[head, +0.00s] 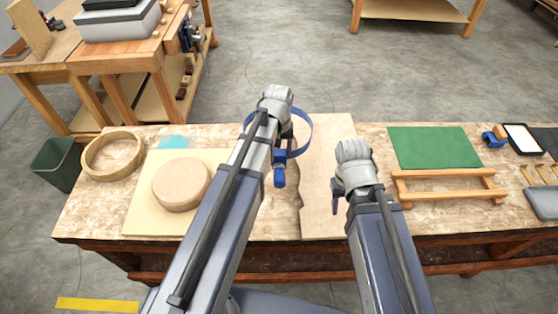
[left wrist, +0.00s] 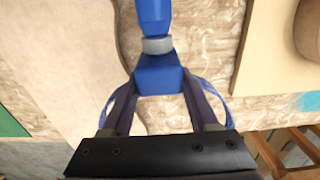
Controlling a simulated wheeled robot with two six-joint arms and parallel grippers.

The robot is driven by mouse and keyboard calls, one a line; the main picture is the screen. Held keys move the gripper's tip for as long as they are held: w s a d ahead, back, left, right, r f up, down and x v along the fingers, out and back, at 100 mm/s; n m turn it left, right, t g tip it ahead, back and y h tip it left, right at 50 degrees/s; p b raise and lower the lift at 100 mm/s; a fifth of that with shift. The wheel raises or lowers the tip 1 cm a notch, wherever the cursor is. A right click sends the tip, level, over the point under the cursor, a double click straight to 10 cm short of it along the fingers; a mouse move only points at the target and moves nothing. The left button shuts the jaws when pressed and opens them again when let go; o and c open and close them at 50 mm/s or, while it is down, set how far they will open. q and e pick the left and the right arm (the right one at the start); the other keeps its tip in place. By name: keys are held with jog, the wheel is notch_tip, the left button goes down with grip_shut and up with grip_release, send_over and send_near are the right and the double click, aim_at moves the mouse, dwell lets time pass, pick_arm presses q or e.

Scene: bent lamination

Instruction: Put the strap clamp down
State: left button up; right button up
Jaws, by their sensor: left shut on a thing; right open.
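The strap clamp (head: 279,176) has a blue handle and body and a thin blue strap loop. My left gripper (head: 285,151) is shut on it and holds it over the workbench, near the left edge of the pale wavy-edged board. In the left wrist view, the fingers (left wrist: 160,95) close around the clamp's blue body (left wrist: 158,72), with the handle pointing up in the picture and the strap showing behind both fingers. Whether the clamp touches the bench I cannot tell. My right gripper (head: 339,196) is open and empty over the right part of the pale board.
On the workbench (head: 100,205), a round form (head: 182,185) sits on a square board (head: 140,222), with a wooden ring (head: 112,156) farther left. The green mat (head: 434,147) and wooden frame (head: 450,186) lie at right. A bare bench strip shows between the two boards.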

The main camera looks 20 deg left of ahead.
pick_arm(q)
jog(key=shift+f+b, duration=1.25)
jog(key=shift+f, duration=0.35)
pick_arm(e)
jog(key=shift+f, duration=1.65)
pick_arm(q)
jog(key=shift+f+b, duration=0.55)
pick_arm(e)
jog(key=shift+f, duration=0.5)
pick_arm(q)
jog(key=o, duration=1.3)
jog(key=shift+r, duration=0.1)
jog(key=shift+c, duration=0.2)
pick_arm(e)
jog(key=shift+r, duration=0.1)
